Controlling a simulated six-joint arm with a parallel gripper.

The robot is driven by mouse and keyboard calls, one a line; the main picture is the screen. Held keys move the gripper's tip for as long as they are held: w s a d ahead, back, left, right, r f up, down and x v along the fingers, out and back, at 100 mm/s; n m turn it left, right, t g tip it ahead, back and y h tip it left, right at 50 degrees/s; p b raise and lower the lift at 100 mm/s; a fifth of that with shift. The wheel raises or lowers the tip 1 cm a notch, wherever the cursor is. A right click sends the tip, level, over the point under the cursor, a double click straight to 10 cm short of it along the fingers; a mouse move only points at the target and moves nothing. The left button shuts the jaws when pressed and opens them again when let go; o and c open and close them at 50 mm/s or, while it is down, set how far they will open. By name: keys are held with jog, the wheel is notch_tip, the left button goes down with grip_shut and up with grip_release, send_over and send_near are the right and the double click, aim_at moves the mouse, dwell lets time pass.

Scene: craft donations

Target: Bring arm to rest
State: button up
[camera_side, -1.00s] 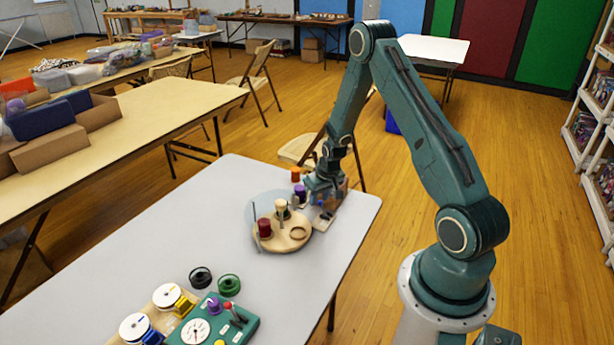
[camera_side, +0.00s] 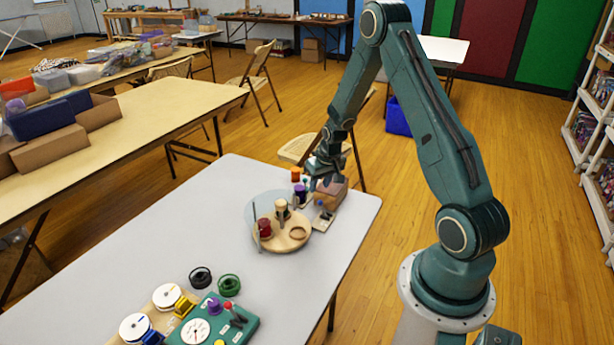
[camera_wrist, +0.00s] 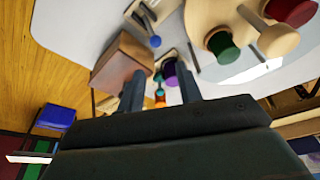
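My gripper (camera_side: 318,182) is just above the far end of the grey table (camera_side: 190,235), beside a brown wooden block (camera_side: 330,192). In the wrist view my gripper (camera_wrist: 160,84) shows two dark fingers spread apart, with nothing held between them. A purple spool (camera_wrist: 171,74) and an orange spool (camera_wrist: 160,97) show beyond the gap between the fingers. The brown block (camera_wrist: 121,62) is beside one finger in that view; contact with it cannot be told.
A round wooden board (camera_side: 281,243) with a dark red spool (camera_side: 264,227) stands near the gripper. A green device (camera_side: 245,332) and white reels (camera_side: 167,295) are at the table's near end. A folding chair (camera_side: 298,148) stands behind. The table's middle is clear.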

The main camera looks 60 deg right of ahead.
jog(key=shift+r, duration=0.1)
jog(key=s+a+r+n+t, duration=0.1)
jog(key=a+r, duration=0.7)
jog(key=r, duration=0.3)
jog(key=s+a+r+n, duration=0.2)
jog(key=a+r, duration=0.5)
jog(key=r, duration=0.3)
jog(key=s+a+r+n, duration=0.1)
jog(key=s+a+r, duration=0.3)
jog(key=s, duration=0.5)
jog(key=s+a+r+n+t+y, duration=0.1)
jog(key=s+a+r+n, duration=0.1)
jog(key=s+a+r, duration=0.3)
jog(key=shift+s+a+t+y, duration=0.3)
jog(key=shift+s+a, duration=1.4)
jog(key=shift+s, duration=0.3)
jog(key=shift+r, duration=0.1)
